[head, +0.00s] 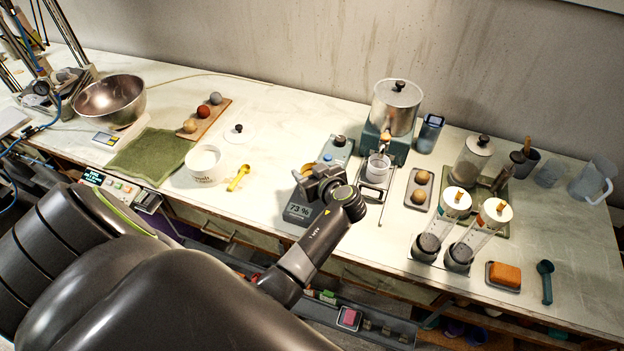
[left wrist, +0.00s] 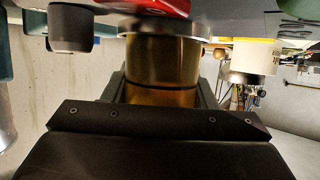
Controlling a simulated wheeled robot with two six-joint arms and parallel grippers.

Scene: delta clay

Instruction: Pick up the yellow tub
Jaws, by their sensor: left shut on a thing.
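The yellow tub (left wrist: 160,65) shows in the left wrist view as an amber-yellow cylinder with a dark line around it. It stands between the jaws of my left gripper (head: 318,182), which is shut on it. A grey round rim (left wrist: 165,25) shows at one end of the tub. In the head view the gripper is over a device with a display reading 73 (head: 297,213), and it hides most of the tub. I cannot tell whether the tub touches anything below. My right gripper is out of view.
A white tub (head: 205,165) and a yellow scoop (head: 238,178) are to the left. A tray with two balls (head: 419,188) and two clear cylinders with dark bases (head: 430,246) stand to the right. The bench between the yellow scoop and the gripper is clear.

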